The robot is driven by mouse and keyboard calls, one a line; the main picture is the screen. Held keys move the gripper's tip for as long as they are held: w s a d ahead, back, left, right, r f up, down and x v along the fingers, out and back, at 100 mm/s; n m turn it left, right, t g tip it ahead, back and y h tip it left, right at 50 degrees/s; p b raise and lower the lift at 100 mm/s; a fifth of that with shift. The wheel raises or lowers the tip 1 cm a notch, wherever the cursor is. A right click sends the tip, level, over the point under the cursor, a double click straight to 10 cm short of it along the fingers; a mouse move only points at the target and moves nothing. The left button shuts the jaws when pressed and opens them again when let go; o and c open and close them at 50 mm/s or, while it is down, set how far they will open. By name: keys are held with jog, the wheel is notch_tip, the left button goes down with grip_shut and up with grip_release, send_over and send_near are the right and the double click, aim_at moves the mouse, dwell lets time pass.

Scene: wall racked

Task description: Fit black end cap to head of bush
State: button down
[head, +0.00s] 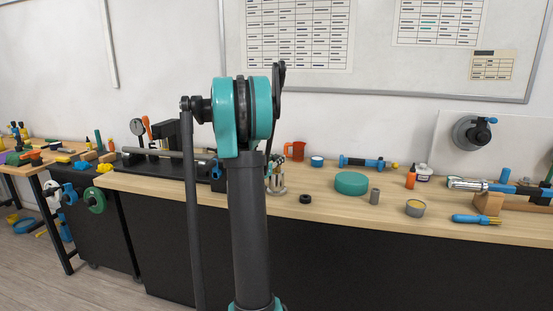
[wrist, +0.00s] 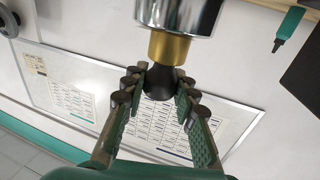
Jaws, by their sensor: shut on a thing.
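In the wrist view my gripper (wrist: 159,76) has its green, ridged fingers closed on a round black end cap (wrist: 158,86). The brass-coloured bush (wrist: 170,48) sticks out of a bright chrome cylinder (wrist: 182,14) at the top of the view. The cap is at the bush's open end and overlaps it in the picture. I cannot tell whether the two touch or whether the cap sits on the bush. In the head view my own arm fills the middle, and I cannot make out the gripper, cap or bush there.
The long wooden bench (head: 330,205) carries a green round pad (head: 351,183), a black ring (head: 305,198), a grey cylinder (head: 375,196), a tin (head: 415,208) and an orange bottle (head: 410,178). A whiteboard (head: 370,80) hangs behind. A second table (head: 20,168) with tools stands left.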

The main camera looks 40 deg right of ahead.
jog(key=shift+f, duration=0.1)
jog(key=c, duration=1.1)
grip_release()
jog(key=v, duration=1.2)
jog(key=shift+s, duration=0.1)
jog(key=s+a+f+n+g+y, duration=0.1)
jog(key=s+a+f+n+y, duration=0.3)
jog(key=s+a+f, duration=0.3)
jog(key=s+a+f+n+g+y, duration=0.1)
jog(key=s+a+f+n+y, duration=0.3)
jog(key=a, duration=0.9)
jog(key=s+a+f+n+g+y, duration=0.1)
jog(key=s+a+f+n+y, duration=0.3)
jog(key=s+a+f+y, duration=0.3)
jog(key=shift+s+a+f+n+y, duration=0.3)
jog(key=shift+s+a+f+y, duration=0.1)
jog(key=shift+s+a+f, duration=1.75)
